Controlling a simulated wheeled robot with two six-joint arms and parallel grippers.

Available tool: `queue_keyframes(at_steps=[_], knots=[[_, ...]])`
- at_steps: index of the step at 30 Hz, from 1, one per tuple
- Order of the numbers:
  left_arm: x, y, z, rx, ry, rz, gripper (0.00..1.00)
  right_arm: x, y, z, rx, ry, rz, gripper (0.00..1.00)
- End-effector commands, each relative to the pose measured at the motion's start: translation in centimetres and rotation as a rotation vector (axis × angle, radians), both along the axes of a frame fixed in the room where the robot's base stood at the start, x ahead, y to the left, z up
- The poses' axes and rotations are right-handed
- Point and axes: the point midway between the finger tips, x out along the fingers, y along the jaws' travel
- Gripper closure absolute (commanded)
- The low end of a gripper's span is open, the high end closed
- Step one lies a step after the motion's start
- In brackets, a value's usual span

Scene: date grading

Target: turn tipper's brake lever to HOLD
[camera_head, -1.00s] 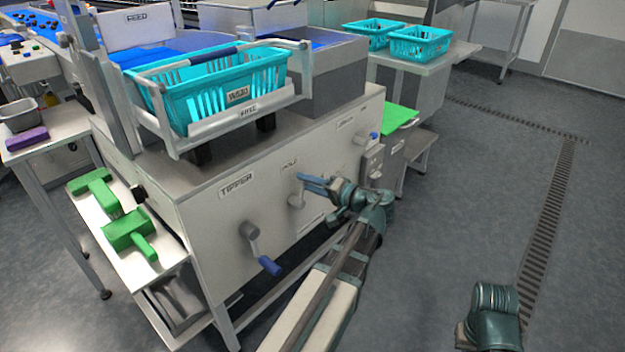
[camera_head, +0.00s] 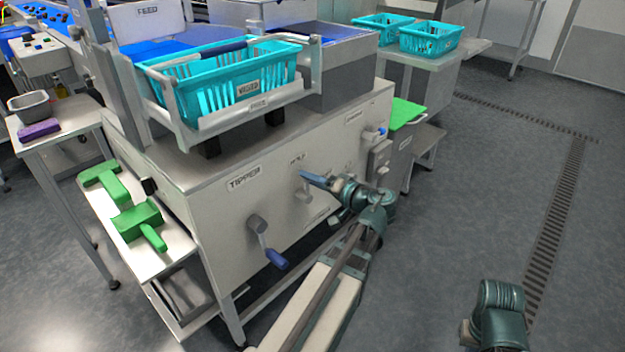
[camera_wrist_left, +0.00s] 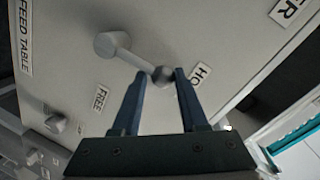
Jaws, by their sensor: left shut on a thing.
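The brake lever (camera_wrist_left: 132,58) is a grey arm on a round hub, with a dark knob at its end, on the tipper's (camera_head: 185,215) front panel. In the left wrist view it points toward the partly hidden HOLD label (camera_wrist_left: 200,74), with the FREE label (camera_wrist_left: 100,98) to the other side. My left gripper (camera_wrist_left: 160,78) is shut on the knob end, one finger on each side. In the head view my left gripper (camera_head: 306,177) is in front of the lever, just below the HOLD label (camera_head: 297,158) and covering part of it. My right gripper is not in view.
A blue-handled crank (camera_head: 268,243) sticks out of the panel below the TIPPER label (camera_head: 244,178). A teal crate (camera_head: 215,95) sits in the cradle above. Green tools (camera_head: 138,220) lie on a side shelf (camera_head: 165,262). The floor (camera_head: 460,200) to the right is open.

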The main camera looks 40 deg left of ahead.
Motion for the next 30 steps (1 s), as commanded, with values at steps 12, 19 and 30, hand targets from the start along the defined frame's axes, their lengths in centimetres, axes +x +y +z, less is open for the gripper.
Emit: queue_keyframes(at_steps=[12,19,30], knots=[[-0.6,0.0,-0.4,-0.014,0.002,0.014,0.25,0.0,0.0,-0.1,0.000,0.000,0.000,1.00],[-0.4,-0.1,-0.3,-0.012,0.001,0.011,0.25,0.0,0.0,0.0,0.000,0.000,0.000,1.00],[-0.8,-5.5,1.0,-0.012,0.001,0.005,0.25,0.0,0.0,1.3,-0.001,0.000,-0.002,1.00]])
